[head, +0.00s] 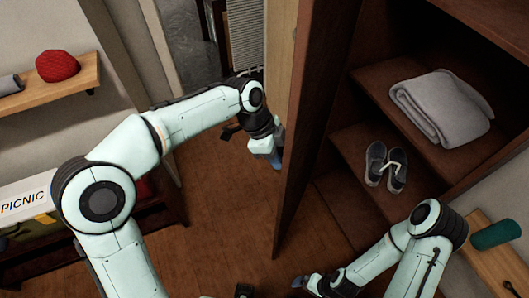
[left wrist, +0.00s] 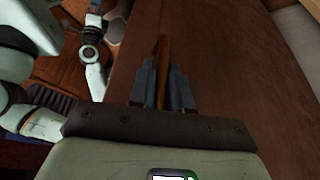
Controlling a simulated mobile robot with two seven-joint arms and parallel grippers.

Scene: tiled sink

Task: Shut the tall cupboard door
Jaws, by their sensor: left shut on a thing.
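The tall cupboard door (head: 318,110) is a dark brown panel standing open, with the cupboard's inside showing to its right. My left gripper (head: 276,160) is at the door's left face in the head view. In the left wrist view my left gripper (left wrist: 162,88) is shut on a thin brown upright piece (left wrist: 162,62) in front of the brown panel (left wrist: 225,75). It looks like the door's handle; its far end is partly hidden. My right gripper (head: 308,284) is low near the bottom edge of the head view, apart from the door; its fingers are unclear.
The cupboard shelves hold a folded grey towel (head: 440,105) and a pair of dark shoes (head: 386,167). A wall shelf (head: 50,85) with a red item is at the left. A green roll (head: 497,234) lies on a shelf at right. Wooden floor (head: 225,220) is clear left of the door.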

